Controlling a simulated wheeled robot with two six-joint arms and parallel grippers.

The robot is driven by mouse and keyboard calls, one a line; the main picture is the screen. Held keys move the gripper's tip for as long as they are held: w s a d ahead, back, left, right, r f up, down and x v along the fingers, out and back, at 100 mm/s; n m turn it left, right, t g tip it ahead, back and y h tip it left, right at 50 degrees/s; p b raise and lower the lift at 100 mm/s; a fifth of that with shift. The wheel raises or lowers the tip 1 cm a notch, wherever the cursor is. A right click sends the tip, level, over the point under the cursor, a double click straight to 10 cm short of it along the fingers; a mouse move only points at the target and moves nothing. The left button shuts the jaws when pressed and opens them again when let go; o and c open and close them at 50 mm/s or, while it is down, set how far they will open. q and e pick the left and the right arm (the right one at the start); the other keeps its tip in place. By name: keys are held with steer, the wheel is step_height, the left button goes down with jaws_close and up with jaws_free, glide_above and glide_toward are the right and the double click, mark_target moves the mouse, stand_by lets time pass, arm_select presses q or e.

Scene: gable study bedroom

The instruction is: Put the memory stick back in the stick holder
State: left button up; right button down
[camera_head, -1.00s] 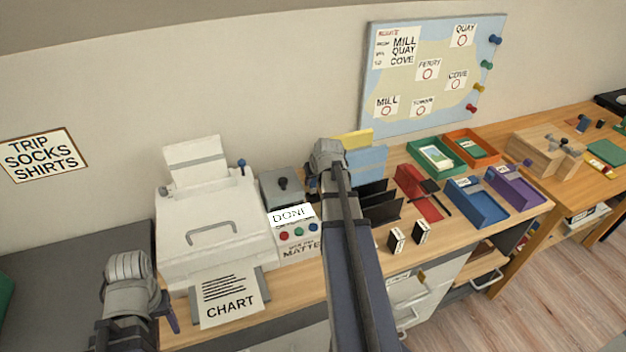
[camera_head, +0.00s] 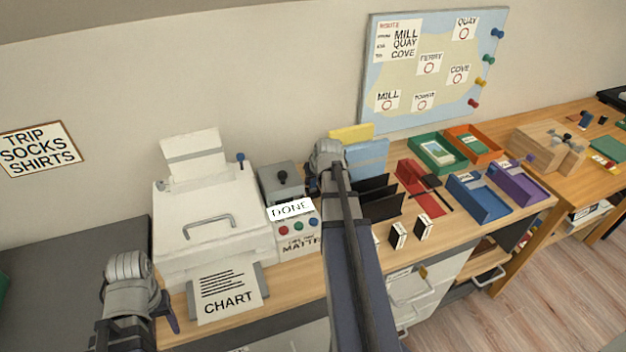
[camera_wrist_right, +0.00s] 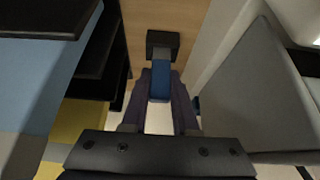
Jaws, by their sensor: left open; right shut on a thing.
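The memory stick, a blue body (camera_wrist_right: 160,88) with a grey end, is between the fingers of my right gripper (camera_wrist_right: 159,100) in the right wrist view. The gripper is shut on it. A small black block (camera_wrist_right: 163,40), which looks like the stick holder, stands on the wood just beyond the grey end. I cannot tell whether the end is in it or only in front of it. My left gripper (camera_head: 168,312) is open and empty, left of the printer.
A printer (camera_head: 205,225) and a control box with a DONE card (camera_head: 290,209) stand left of my right arm. A black file rack (camera_head: 380,200) is close on its right.

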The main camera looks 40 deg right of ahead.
arm_select(q)
steer(key=shift+f+b, duration=0.5)
steer(key=shift+f, duration=0.05)
arm_select(e)
steer(key=shift+f, duration=0.6)
arm_select(q)
steer(key=shift+s+f, duration=0.15)
arm_select(e)
steer(key=shift+s+f, duration=0.1)
steer(key=shift+f, duration=0.05)
arm_select(q)
steer(key=shift+s+f+b, duration=0.1)
steer(key=shift+b, duration=0.2)
arm_select(e)
steer(key=c, duration=0.6)
jaws_free()
steer(key=shift+d, duration=0.1)
steer(key=shift+s, duration=0.1)
